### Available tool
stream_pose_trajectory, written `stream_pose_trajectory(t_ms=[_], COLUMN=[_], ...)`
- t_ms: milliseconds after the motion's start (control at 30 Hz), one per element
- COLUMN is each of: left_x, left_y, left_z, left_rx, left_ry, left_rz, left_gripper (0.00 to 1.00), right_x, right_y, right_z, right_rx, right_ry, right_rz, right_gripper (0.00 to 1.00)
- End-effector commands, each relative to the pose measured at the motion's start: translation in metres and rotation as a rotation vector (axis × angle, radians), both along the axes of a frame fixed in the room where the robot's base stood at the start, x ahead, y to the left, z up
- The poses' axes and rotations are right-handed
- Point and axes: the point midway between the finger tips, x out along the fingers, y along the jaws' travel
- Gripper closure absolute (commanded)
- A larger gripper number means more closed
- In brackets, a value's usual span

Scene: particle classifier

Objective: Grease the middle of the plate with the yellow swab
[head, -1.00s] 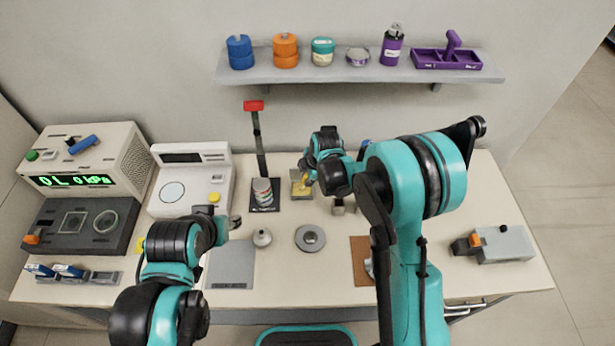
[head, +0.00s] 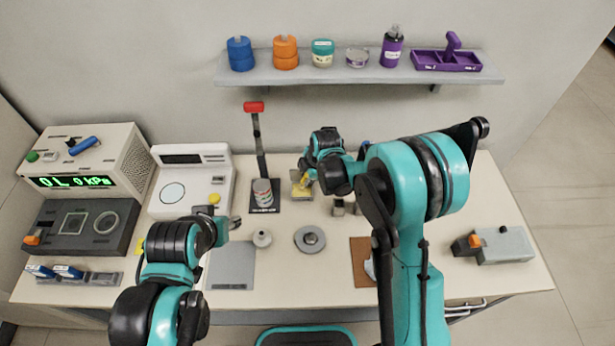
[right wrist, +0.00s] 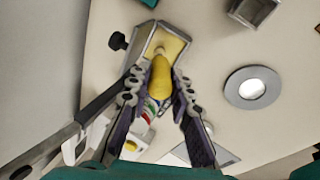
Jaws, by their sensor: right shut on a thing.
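A round metal disc (head: 310,240) lies in front, also in the wrist view (right wrist: 253,88). A grey sheet (head: 231,265) and a brown mat (head: 362,262) lie nearer. A shelf (head: 300,75) hangs behind.

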Motion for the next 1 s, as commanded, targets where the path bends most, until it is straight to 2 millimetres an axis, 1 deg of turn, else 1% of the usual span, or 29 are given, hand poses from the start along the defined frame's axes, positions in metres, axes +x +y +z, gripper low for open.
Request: stream_pose_trajectory(t_ms=[33, 100, 633, 733, 1000], left_x=[0.0, 0.0, 0.0, 0.0, 0.0], left_y=[0.0, 0.0, 0.0, 0.0, 0.0], left_z=[0.005, 0.009, 0.035, 0.037, 0.036], left_rx=[0.0, 0.0, 0.0, 0.0, 0.0], left_ry=[0.0, 0.0, 0.0, 0.0, 0.0], left_rz=[0.0, 0.0, 0.0, 0.0, 0.0], left_gripper=[0.6, 0.6, 0.6, 0.6, 0.6], right_x=[0.0, 0.0, 0.0, 0.0, 0.0], right_y=[0.0, 0.0, 0.0, 0.0, 0.0], right_z=[0.007, 0.013, 0.058, 0.062, 0.061], right_rx=[0.0, 0.0, 0.0, 0.0, 0.0], right_ry=[0.0, 0.0, -0.001, -0.001, -0.001], right_rz=[0.0, 0.0, 0.0, 0.0, 0.0], right_gripper=[1.0, 1.0, 1.0, 1.0, 1.0])
